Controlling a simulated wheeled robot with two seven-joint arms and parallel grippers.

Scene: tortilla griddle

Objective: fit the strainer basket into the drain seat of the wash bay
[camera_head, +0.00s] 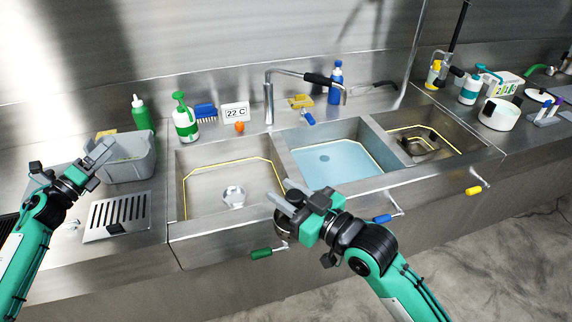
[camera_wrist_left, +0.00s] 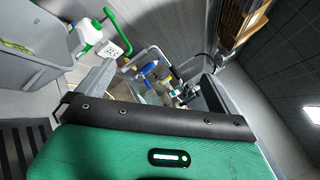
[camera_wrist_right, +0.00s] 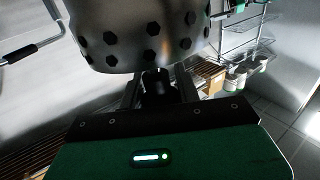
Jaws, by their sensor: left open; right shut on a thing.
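The strainer basket (camera_wrist_right: 140,38) is a metal cup with dark holes in its side, close up in the right wrist view. My right gripper (camera_head: 278,198) is shut on it, near a dark part at the basket's lower edge. In the head view the gripper hangs at the front right of the left bay (camera_head: 205,205), where I cannot clearly make out the basket. A pale round drain fitting (camera_head: 233,192) shows on that bay's floor, left of the gripper and apart from it. My left gripper (camera_head: 98,152) is open and empty beside the grey tub (camera_head: 130,165).
The middle bay (camera_head: 345,165) holds bluish water; the right bay (camera_head: 445,135) holds a dark item. A faucet (camera_head: 268,100) stands behind the bays. Green (camera_head: 261,253), blue (camera_head: 382,218) and yellow (camera_head: 474,190) handles project from the front. Bottles and a brush line the back ledge.

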